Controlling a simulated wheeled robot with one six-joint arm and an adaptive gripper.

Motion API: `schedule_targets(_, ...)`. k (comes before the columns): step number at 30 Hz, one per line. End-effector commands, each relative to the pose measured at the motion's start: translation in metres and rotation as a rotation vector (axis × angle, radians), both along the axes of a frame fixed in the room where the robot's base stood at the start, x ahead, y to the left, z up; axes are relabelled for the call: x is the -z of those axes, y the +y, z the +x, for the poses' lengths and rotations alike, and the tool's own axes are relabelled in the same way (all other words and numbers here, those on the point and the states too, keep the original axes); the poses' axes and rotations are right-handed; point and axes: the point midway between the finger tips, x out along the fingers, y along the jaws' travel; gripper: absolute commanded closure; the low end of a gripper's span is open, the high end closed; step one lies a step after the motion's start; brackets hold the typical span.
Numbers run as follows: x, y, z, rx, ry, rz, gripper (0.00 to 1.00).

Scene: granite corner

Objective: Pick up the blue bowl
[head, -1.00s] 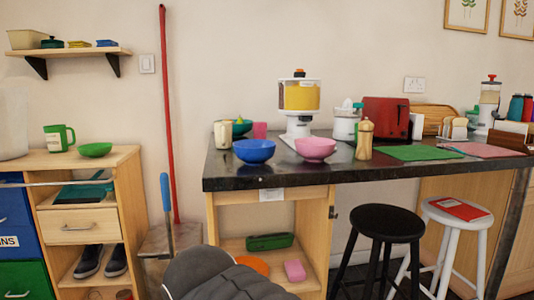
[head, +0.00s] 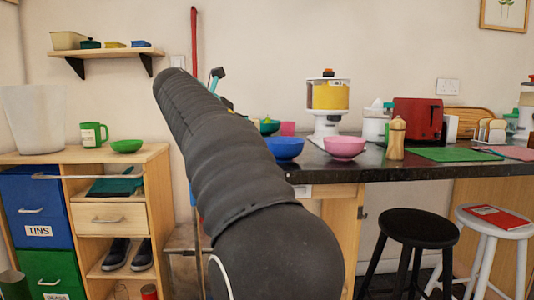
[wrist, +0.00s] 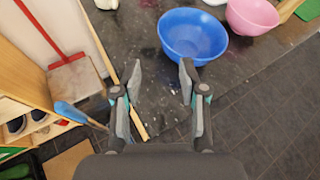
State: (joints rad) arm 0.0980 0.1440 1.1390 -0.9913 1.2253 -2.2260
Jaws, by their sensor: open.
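The blue bowl (head: 285,147) stands upright on the dark countertop, partly behind my arm in the head view. In the wrist view the blue bowl (wrist: 193,36) lies ahead of my gripper (wrist: 160,75), a little to the right. My gripper is open and empty, with its fingers spread apart. The right fingertip overlaps the near rim of the bowl in the picture; I cannot tell whether it touches. In the head view my arm hides most of the gripper.
A pink bowl (head: 344,147) stands just right of the blue bowl. A juice dispenser (head: 327,98) and a pepper mill (head: 396,138) are also on the countertop (head: 415,173). Stools (head: 420,228) are in front.

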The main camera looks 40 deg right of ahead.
Motion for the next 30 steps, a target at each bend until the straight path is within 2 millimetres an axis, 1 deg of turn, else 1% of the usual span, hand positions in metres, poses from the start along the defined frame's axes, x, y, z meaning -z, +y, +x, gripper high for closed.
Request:
schedule_targets(3,-0.005,-0.007,0.005,-0.005,0.041,-0.044,0.57)
schedule_targets(5,-0.003,-0.012,0.008,-0.005,0.049,-0.051,0.57)
schedule_targets(15,0.02,-0.061,0.029,-0.004,0.05,-0.051,0.57)
schedule_targets(18,0.024,-0.071,0.034,-0.007,0.05,-0.051,0.57)
schedule_targets(26,0.03,-0.08,0.038,-0.008,0.049,-0.05,0.57)
schedule_targets(30,0.042,-0.091,0.042,-0.006,0.05,-0.049,0.57)
